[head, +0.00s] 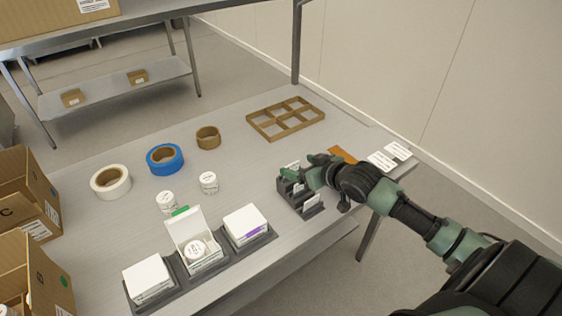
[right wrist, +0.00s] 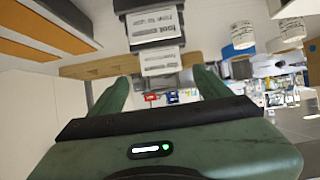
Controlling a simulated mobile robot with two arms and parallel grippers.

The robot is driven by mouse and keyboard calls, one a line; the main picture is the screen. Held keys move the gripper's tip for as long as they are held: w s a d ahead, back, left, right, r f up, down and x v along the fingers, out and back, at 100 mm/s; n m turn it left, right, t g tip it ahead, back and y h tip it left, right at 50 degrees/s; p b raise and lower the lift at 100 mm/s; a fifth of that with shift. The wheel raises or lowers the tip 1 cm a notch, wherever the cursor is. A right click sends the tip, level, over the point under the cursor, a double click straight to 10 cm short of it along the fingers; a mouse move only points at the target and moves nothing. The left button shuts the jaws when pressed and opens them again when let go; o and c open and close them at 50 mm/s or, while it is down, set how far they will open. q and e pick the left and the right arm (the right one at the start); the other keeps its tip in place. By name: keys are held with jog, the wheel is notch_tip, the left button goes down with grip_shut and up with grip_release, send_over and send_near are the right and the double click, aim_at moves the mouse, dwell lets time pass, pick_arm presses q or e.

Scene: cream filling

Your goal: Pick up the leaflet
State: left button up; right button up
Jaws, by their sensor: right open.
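White leaflets stand in a small dark holder (head: 283,190) at the table's right front side. One leaflet (head: 292,166) shows at the holder's back end, beside my fingers, and another leaflet (head: 311,202) at its front end. My right gripper (head: 301,168) is over the holder's back part with its fingers apart. In the right wrist view, a printed white leaflet (right wrist: 160,62) lies between the two open fingers (right wrist: 161,80), with a gap on each side. A second printed leaflet (right wrist: 155,25) is behind it in the holder. My left gripper is out of view.
A dark tray (head: 212,272) holds three white boxes; the middle one is open with a jar (head: 195,250) inside. Two jars (head: 208,183) and several tape rolls (head: 165,159) stand behind. A brown divider grid (head: 286,119) lies farther back. White cards (head: 382,160) lie at the right edge.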

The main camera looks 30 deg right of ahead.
jog(key=shift+x, duration=0.85)
jog(key=shift+p+x, duration=0.35)
jog(key=shift+x, duration=0.6)
jog(key=x, duration=0.4)
jog(key=shift+a, duration=0.2)
jog(key=shift+s, duration=0.1)
jog(key=c, duration=1.3)
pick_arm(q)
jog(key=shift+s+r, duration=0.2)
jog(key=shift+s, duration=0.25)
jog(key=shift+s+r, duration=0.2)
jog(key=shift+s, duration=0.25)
pick_arm(e)
jog(key=shift+c, duration=0.7)
